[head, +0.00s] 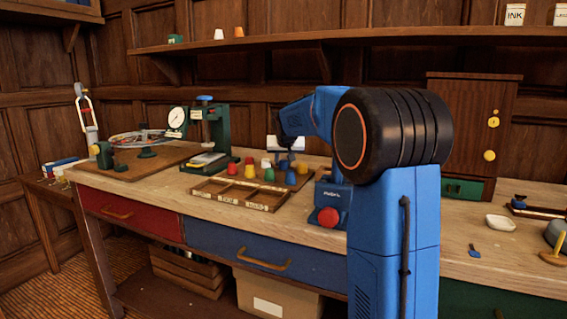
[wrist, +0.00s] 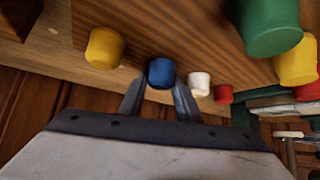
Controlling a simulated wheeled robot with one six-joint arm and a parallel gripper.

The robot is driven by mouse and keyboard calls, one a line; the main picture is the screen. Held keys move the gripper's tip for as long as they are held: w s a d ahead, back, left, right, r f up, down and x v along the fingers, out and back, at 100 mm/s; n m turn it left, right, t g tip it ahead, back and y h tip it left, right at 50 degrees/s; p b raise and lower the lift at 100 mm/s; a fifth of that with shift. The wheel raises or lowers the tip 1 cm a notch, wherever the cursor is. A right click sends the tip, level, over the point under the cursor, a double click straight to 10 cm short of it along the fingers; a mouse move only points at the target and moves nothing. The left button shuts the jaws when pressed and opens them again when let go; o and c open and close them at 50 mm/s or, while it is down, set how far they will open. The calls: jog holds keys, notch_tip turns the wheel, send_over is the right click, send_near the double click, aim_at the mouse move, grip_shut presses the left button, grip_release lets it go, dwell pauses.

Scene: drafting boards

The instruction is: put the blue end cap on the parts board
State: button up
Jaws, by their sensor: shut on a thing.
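My gripper (wrist: 158,88) is shut on the blue end cap (wrist: 161,73), which sits between its two fingertips in the wrist view. A blue cap also shows just under my gripper (head: 286,158) in the head view (head: 290,177). The brown parts board (wrist: 170,30) lies under and beside the held cap, near the board's edge. I cannot tell whether the cap touches the board. A yellow cap (wrist: 104,47) is to its left; a white cap (wrist: 200,84) and a red cap (wrist: 223,94) are close on its right.
A green cap (wrist: 268,25) and another yellow cap (wrist: 297,60) stand at the wrist view's right. A compartment tray (head: 237,194) lies in front of the board. A green dial gauge stand (head: 213,130) is behind left. The bench right of my arm holds a white dish (head: 500,223).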

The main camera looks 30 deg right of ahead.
jog(key=shift+f, duration=0.35)
jog(key=o, duration=1.1)
jog(key=shift+c, duration=0.2)
jog(key=shift+s+r, duration=0.2)
jog(key=shift+r, duration=0.15)
jog(key=v, duration=1.1)
jog(key=shift+s+a+r, duration=0.15)
jog(key=shift+a+r, duration=0.05)
jog(key=shift+a, duration=0.1)
